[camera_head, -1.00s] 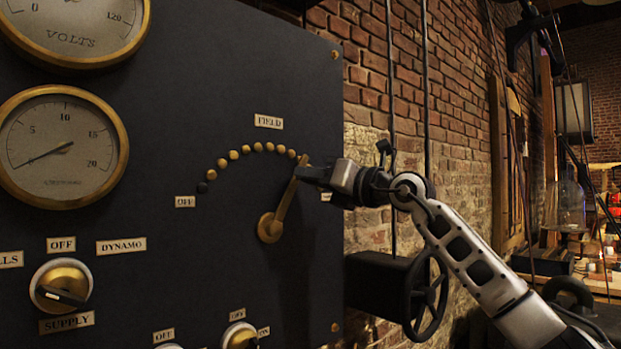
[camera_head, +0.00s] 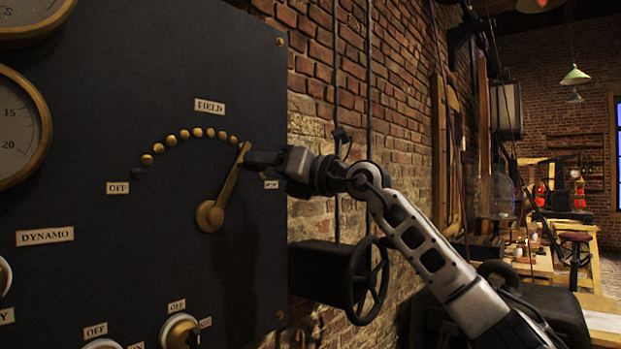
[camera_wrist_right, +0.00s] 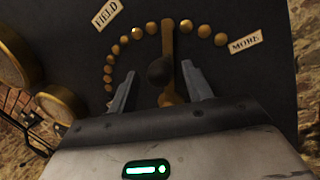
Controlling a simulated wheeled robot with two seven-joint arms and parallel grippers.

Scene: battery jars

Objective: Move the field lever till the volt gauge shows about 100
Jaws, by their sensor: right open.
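The brass field lever (camera_head: 225,187) is on the dark panel, tilted up and right from its pivot, its tip at the right part of the arc of brass studs. My right gripper (camera_head: 252,158) is at the lever's upper end. In the right wrist view, the gripper (camera_wrist_right: 157,72) is open, with the lever (camera_wrist_right: 168,45) and its dark round knob (camera_wrist_right: 160,71) between its fingers. Several studs show on the MORE side of the lever. The volt gauge (camera_head: 30,22) is cut off at the top left; its needle is out of frame. My left gripper is not in view.
A second gauge (camera_head: 40,120) is partly cut off at the left. Switch knobs (camera_head: 180,332) sit low on the panel. A black handwheel (camera_head: 370,280) stands out right of the panel, below my right arm. A brick wall (camera_head: 330,80) is behind.

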